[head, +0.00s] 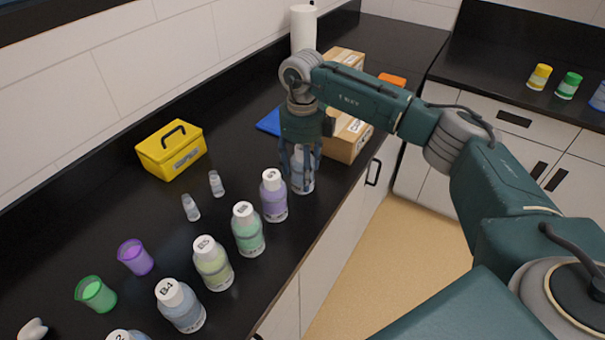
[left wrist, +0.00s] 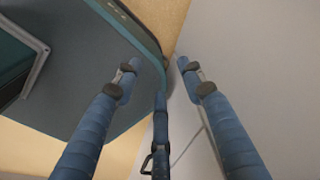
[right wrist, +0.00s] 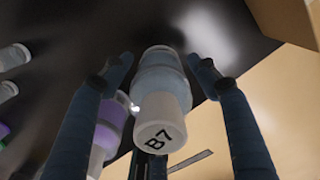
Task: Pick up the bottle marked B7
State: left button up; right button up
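The bottle marked B7 (right wrist: 162,122) has a white cap with black lettering and a pale blue-grey body. It stands upright on the black counter, at the far end of the bottle row. In the head view its body (head: 301,182) shows partly behind my fingers. My right gripper (right wrist: 162,68) points down over it with the fingers on either side of the bottle. They look apart from it, with small gaps showing, so the gripper is open. My left gripper (left wrist: 156,64) is open and empty, away from the counter.
A purple bottle (head: 273,197) stands close beside B7, with green (head: 248,232), yellow-green (head: 213,265) and B4 (head: 180,306) bottles along the row. Cardboard boxes (head: 347,137) stand just beyond. Two small vials, coloured beakers and a yellow toolbox (head: 170,152) are towards the wall.

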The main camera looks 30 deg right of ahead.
jog(key=c, duration=0.8)
jog(key=shift+c, duration=1)
jog(key=shift+r, duration=0.15)
